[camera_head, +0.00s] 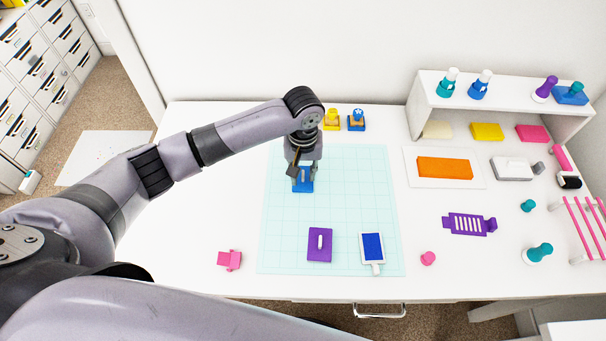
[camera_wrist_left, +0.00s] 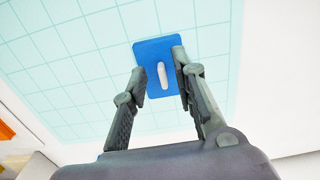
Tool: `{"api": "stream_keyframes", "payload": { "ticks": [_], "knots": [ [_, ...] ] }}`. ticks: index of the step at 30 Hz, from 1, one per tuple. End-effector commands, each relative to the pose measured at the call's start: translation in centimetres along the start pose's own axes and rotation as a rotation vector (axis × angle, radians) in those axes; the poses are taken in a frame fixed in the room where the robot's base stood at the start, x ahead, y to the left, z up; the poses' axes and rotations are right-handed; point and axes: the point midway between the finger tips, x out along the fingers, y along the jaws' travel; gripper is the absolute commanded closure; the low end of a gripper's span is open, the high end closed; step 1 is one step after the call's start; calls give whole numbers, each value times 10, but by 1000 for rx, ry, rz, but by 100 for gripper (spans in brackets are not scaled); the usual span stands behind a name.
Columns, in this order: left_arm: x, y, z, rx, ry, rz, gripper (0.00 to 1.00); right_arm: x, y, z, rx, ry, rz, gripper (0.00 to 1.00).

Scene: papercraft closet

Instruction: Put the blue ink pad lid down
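The blue ink pad lid (camera_head: 303,184), a flat blue plate with a white handle, is at the upper left part of the pale teal grid mat (camera_head: 350,205). It also shows in the left wrist view (camera_wrist_left: 150,52). It appears to lie flat on the mat. My left gripper (camera_head: 304,173) is directly over it, pointing down. In the left wrist view its two fingers (camera_wrist_left: 160,62) stand apart on either side of the white handle, with visible gaps. The uncovered blue ink pad (camera_head: 373,247) lies at the mat's lower right. My right gripper is not in view.
A purple lid (camera_head: 314,252) lies on the mat left of the ink pad. Yellow (camera_head: 332,119) and blue (camera_head: 356,121) stamps stand behind the mat. An orange pad (camera_head: 445,168) and a white shelf (camera_head: 440,101) are right. The mat's middle is clear.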

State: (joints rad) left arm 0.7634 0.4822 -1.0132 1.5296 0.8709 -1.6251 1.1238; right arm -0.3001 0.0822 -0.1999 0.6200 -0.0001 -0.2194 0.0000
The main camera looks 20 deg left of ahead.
Motion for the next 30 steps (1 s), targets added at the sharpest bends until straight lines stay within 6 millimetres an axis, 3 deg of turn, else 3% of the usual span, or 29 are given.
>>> {"api": "stream_keyframes", "payload": {
  "ticks": [9, 15, 30],
  "knots": [
    [-69, 1, -1, 1, 4, 2, 74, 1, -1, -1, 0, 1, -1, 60],
    [-97, 0, 0, -1, 2, 1, 74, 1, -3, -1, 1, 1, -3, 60],
    [-106, 0, 0, -1, 0, 0, 74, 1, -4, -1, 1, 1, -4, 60]
  ]
}}
